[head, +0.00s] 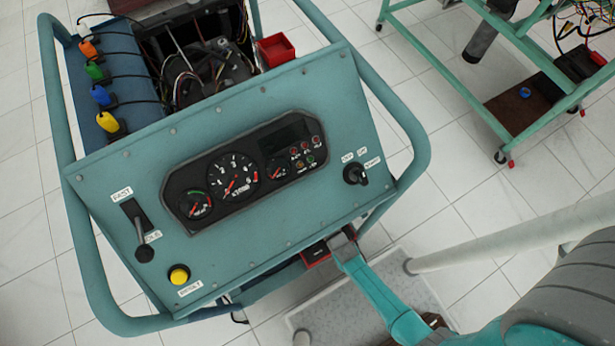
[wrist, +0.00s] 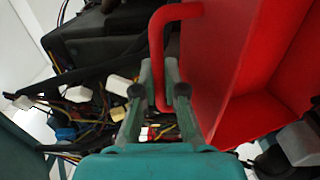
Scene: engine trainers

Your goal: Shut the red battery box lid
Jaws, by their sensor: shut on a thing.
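In the wrist view my gripper (wrist: 159,75) is shut on the red bar handle (wrist: 156,40) of the battery box lid (wrist: 207,60). The handle runs between the two fingers. The lid is a flat red panel just right of the fingers, and it appears to stand open at an angle to the red battery box (wrist: 290,85) at the right. In the head view my gripper (head: 346,238) reaches under the front edge of the teal panel. A small red part of the battery box or lid (head: 315,253) shows beside it; the panel hides the rest.
The teal engine trainer (head: 330,110) with gauges and its tube frame stands over the gripper. Wires and connectors (wrist: 90,105) lie left of the handle. A red tray (head: 276,50) sits behind the panel. Another trainer frame (head: 480,110) stands at the upper right, with tiled floor between.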

